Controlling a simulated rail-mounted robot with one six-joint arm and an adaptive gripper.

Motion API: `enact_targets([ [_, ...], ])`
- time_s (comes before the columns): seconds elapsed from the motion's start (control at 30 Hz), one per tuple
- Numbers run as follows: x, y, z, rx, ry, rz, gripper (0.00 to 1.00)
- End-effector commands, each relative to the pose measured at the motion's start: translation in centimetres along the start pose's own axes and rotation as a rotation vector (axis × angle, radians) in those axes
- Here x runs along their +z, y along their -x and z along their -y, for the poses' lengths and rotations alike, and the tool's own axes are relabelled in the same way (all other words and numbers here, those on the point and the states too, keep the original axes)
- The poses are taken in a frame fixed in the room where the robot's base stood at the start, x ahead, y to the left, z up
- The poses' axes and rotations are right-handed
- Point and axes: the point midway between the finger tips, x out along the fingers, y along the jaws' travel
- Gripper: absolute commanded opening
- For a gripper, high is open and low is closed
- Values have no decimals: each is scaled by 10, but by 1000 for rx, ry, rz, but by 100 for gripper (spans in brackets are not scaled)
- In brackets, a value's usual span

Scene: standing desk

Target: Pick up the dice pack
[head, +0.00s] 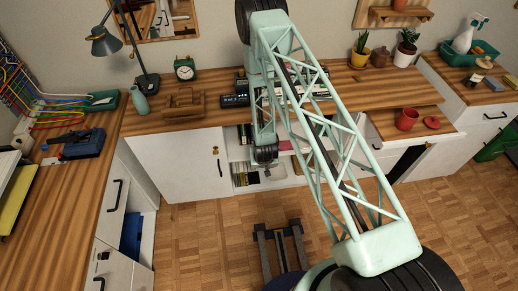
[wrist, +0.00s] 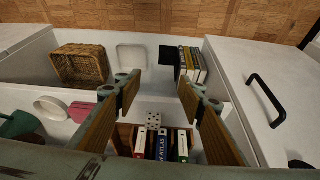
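The likely dice pack (wrist: 153,121), a small white block with black dots, shows in the wrist view at one end of a row of upright books in a wooden holder. I cannot pick it out in the head view. My gripper (wrist: 160,88) is open and empty, with its two padded fingers apart on either side of the view. The white block shows between the fingers, apart from them. In the head view my gripper (head: 265,156) hangs in front of the open shelves under the desk; the gap between its fingers is too small to see there.
In the wrist view, books (wrist: 163,145) stand beside the white block. A wicker basket (wrist: 80,64), a white tray (wrist: 133,57), more books (wrist: 194,65) and a pink item (wrist: 82,111) sit on the shelves. A cabinet door handle (wrist: 266,100) is at right.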

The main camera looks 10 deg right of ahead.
Motion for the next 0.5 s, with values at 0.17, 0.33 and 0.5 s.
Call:
enact_targets([
  [0.17, 0, 0, 0, 0, 0, 0, 36],
  [0.33, -6, -3, 0, 0, 0, -1, 36],
  [0.5, -21, -9, 0, 0, -2, -1, 36],
])
